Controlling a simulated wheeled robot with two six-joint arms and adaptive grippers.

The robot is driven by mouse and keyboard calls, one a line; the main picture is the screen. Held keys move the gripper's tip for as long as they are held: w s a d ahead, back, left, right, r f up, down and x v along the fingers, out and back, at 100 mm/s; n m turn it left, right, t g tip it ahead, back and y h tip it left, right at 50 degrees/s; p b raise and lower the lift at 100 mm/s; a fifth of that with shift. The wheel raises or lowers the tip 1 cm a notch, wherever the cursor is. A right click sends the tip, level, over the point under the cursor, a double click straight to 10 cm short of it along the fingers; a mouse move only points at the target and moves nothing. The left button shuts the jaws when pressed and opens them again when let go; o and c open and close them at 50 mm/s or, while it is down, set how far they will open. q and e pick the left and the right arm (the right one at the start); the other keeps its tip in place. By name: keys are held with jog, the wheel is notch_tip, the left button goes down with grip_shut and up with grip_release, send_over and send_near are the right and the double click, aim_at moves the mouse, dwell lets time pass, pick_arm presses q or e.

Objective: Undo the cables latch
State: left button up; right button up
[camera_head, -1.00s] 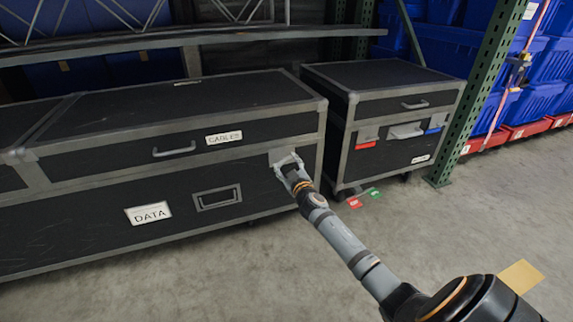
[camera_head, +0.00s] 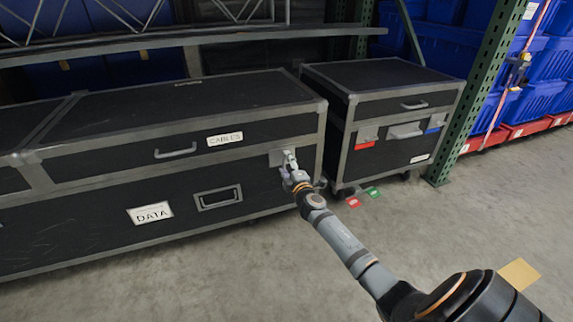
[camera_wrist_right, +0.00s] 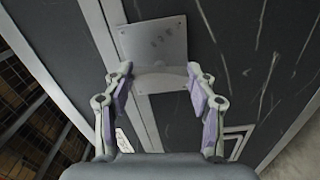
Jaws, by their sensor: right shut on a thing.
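The black CABLES case (camera_head: 110,165) has grey metal edging, a handle and a white CABLES label (camera_head: 224,139) on its upper front. The cables latch (camera_head: 276,159) is a grey metal plate near the case's right front corner. It also shows in the right wrist view (camera_wrist_right: 153,40), with a flat tab at its lower edge. My right gripper (camera_head: 289,162) is at the latch, partly covering it. In the wrist view its fingers (camera_wrist_right: 158,80) are either side of the tab, shut on it. My left gripper is not in view.
A DATA label (camera_head: 150,213) and a recessed handle (camera_head: 217,198) are on the case's lower front. A smaller black case (camera_head: 385,120) with red and blue tags stands to the right. A green rack post (camera_head: 480,90) stands beyond it.

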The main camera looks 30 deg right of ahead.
jog(key=shift+n, duration=0.9)
jog(key=shift+f+n, duration=0.1)
jog(key=shift+n, duration=0.2)
jog(key=o, duration=1.2)
jog(key=shift+c, duration=0.2)
jog(key=v, duration=1.2)
